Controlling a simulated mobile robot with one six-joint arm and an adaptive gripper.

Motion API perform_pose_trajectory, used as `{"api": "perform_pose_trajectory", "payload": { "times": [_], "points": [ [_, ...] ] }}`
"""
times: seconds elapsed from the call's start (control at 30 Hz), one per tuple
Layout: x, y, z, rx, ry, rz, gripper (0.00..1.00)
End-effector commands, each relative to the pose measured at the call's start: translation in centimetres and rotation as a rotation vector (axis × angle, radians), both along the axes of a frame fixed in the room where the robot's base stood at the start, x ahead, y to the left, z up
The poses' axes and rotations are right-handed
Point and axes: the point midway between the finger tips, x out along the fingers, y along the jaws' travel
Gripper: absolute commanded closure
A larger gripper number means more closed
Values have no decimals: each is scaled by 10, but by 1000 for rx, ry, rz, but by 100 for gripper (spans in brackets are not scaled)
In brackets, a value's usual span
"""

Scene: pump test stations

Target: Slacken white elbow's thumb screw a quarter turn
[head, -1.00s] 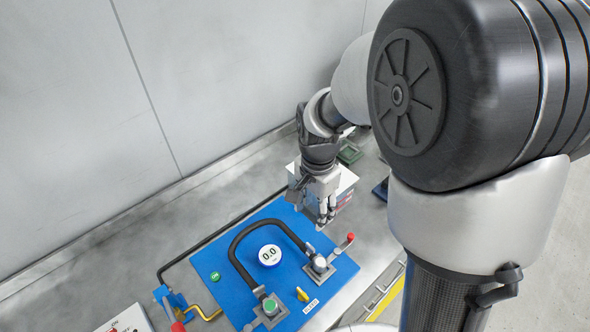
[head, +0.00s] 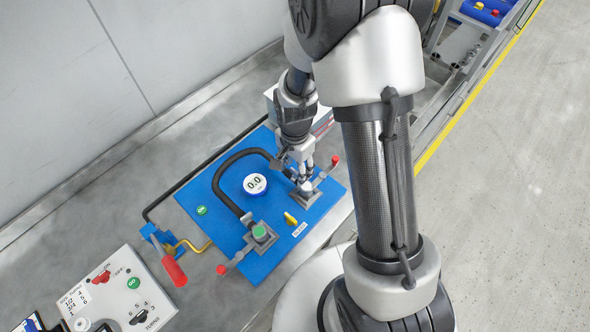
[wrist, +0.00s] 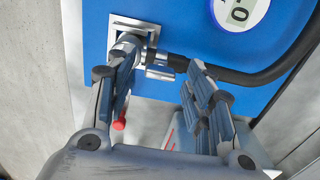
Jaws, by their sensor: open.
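The white elbow (head: 305,187) sits on a grey square mount at the right end of the black hose on the blue panel. My gripper (head: 301,171) is open right over it and hides part of it. In the wrist view the elbow (wrist: 130,43) is partly behind the left finger. A small silver wing-shaped piece, apparently the thumb screw (wrist: 160,72), shows below the hose end, between my two spread fingers (wrist: 163,62). I cannot tell whether a finger touches the elbow.
The black hose (head: 219,184) arches to the green-capped elbow (head: 259,232). A gauge (head: 255,184) reads 0.0. A red-tipped lever (head: 335,160) stands close beside my gripper.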

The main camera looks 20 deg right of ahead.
Motion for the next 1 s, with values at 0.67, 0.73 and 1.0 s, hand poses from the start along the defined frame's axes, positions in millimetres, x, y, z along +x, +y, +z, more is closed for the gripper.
{"api": "perform_pose_trajectory", "payload": {
  "times": [0.67, 0.73, 1.0],
  "points": [
    [0, 0, -8, 0, -1, 0, 70],
    [0, 0, -8, 0, -1, 0, 74],
    [0, 0, -8, 0, -1, 0, 92]
  ]
}}
